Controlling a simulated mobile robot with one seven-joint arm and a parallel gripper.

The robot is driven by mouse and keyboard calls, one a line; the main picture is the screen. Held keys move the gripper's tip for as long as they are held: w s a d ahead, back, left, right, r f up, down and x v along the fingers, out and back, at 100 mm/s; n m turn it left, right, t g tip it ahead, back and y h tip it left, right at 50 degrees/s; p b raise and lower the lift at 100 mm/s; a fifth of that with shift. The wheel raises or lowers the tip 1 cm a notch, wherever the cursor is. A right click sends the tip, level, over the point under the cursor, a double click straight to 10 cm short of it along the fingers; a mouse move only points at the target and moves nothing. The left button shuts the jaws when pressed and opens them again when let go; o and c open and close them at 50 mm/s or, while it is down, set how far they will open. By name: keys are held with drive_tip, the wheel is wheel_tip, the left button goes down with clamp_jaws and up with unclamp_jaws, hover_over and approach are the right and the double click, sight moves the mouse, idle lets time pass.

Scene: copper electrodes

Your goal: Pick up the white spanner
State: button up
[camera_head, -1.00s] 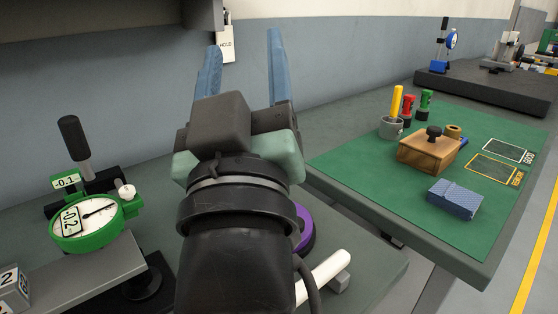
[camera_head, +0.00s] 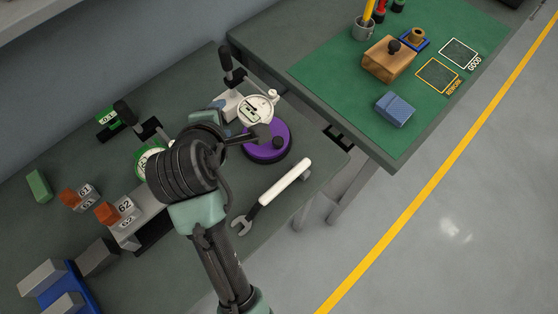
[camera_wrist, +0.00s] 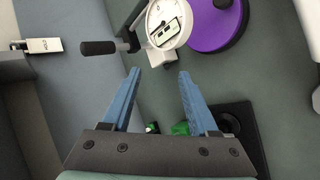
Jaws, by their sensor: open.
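The white spanner (camera_head: 285,183) lies on the dark green bench near its front edge in the head view. Its white handle points up and right, and its grey open-ended jaw points down and left. My gripper (camera_wrist: 159,75) is open and empty in the wrist view, with two blue fingers apart above the bench. In the head view my arm stands left of the spanner and mostly hides the gripper. A white piece at the right edge of the wrist view may be the spanner's handle; too little shows to tell.
A white dial gauge (camera_head: 256,110) stands by a purple round base (camera_head: 267,140) behind the spanner. A green gauge (camera_head: 150,160) and numbered blocks (camera_head: 118,210) are left of my arm. A second table (camera_head: 330,75) holds a wooden block (camera_head: 389,59) and blue block (camera_head: 395,109).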

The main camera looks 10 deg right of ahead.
sight(266, 197)
drive_tip(key=s+d+n+g+h+p, duration=0.2)
drive_tip(key=s+n+g+p, duration=0.55)
drive_tip(key=s+p, duration=0.65)
drive_tip(key=shift+t, duration=0.35)
drive_tip(key=x, duration=0.8)
drive_tip(key=d+x, duration=0.1)
drive_tip(key=x, duration=0.4)
drive_tip(key=shift+s+r+p, duration=0.1)
drive_tip(key=shift+s+p, duration=0.1)
drive_tip(key=shift+p, duration=0.1)
drive_tip(key=shift+h, duration=0.3)
clamp_jaws()
